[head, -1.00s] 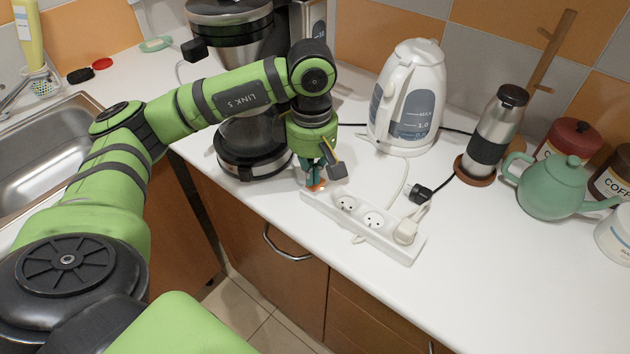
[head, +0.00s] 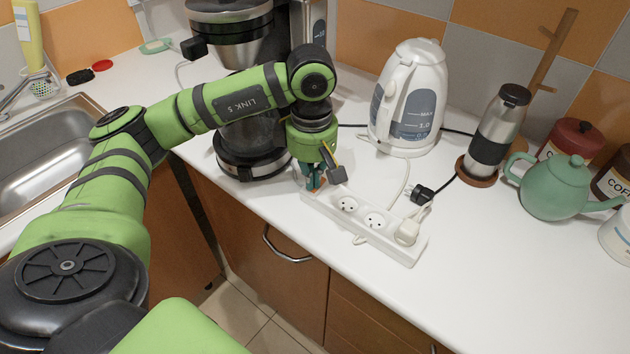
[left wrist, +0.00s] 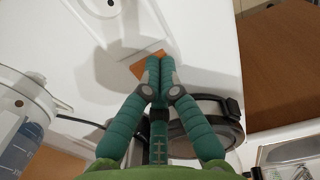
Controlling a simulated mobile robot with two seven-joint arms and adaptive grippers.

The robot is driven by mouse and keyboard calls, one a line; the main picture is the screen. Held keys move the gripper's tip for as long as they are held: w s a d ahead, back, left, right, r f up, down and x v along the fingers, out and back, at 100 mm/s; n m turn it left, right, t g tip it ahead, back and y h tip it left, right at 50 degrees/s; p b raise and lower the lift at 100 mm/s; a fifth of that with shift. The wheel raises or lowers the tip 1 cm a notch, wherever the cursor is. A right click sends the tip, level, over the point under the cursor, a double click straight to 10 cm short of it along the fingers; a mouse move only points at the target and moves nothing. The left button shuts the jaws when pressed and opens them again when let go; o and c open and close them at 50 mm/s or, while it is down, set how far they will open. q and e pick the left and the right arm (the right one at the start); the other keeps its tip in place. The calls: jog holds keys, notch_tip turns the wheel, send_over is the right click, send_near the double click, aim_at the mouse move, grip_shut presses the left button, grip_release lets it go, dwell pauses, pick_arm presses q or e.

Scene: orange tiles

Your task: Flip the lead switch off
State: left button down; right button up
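The white power strip (head: 385,240) lies on the white counter, with two open sockets and a white plug (head: 407,233) in its right end. Its orange switch (left wrist: 148,64) is at the left end, under my left gripper. My left gripper (head: 314,187) points down at that end and mostly hides the switch in the head view. In the left wrist view its two teal fingers (left wrist: 160,62) are together, with nothing seen between them. Their tips overlap the switch; I cannot tell whether they press on it. My right gripper is not in view.
A coffee maker (head: 253,150) stands close behind my left gripper. A white kettle (head: 410,95) stands behind the strip. A loose black plug (head: 421,195) lies beside the strip. A steel flask (head: 496,130) and green teapot (head: 556,188) stand at the right.

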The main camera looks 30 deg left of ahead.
pick_arm(q)
jog(key=shift+w+r+p, duration=0.1)
jog(key=shift+r+p, duration=0.45)
jog(key=shift+r, duration=0.2)
jog(key=shift+r+p, duration=1.5)
jog(key=shift+r, duration=1.15)
